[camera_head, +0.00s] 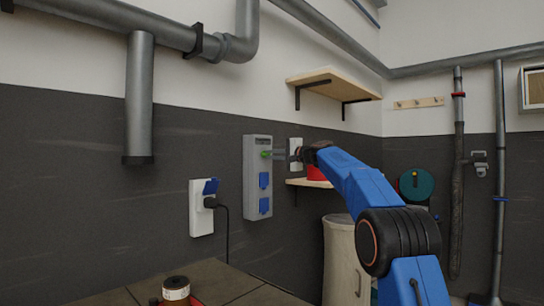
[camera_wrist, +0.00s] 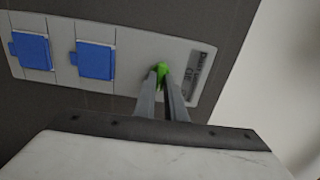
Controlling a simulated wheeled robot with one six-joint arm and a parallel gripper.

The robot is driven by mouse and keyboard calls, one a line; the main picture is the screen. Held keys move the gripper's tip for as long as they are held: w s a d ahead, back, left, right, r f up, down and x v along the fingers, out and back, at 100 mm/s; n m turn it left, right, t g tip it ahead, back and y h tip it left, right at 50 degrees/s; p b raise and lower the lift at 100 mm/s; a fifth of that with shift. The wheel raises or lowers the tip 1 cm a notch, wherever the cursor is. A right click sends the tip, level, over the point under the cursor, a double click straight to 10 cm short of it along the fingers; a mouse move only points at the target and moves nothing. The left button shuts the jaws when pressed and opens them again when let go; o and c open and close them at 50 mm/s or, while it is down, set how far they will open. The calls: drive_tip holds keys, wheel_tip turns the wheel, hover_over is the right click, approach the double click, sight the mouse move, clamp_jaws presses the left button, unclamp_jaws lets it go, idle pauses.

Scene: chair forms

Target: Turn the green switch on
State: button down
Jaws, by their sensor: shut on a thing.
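The green switch (camera_head: 265,154) sits near the top of a grey wall panel (camera_head: 251,186) in the head view. In the wrist view the switch (camera_wrist: 162,71) lies between my fingertips, beside a dark label plate. My gripper (camera_head: 274,154) reaches it from the right, with its two narrow fingers shut on the switch; they also show in the wrist view (camera_wrist: 163,80). The fingers hide part of the switch, and I cannot tell its on or off position. Two blue socket covers (camera_wrist: 95,60) are on the same panel.
A white socket box (camera_head: 201,222) with a black plug and cable hangs left of the panel. A wooden shelf (camera_head: 333,82) is above right, and a pale bin (camera_head: 340,262) stands below my arm. A table (camera_head: 225,284) with a small roll is at the front.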

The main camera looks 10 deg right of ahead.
drive_tip(key=shift+d+m, duration=0.1)
drive_tip(key=shift+m, duration=0.2)
idle(0.4)
drive_tip(key=c, duration=1.8)
unclamp_jaws()
drive_tip(key=v, duration=1.7)
drive_tip(key=shift+s+d, duration=0.1)
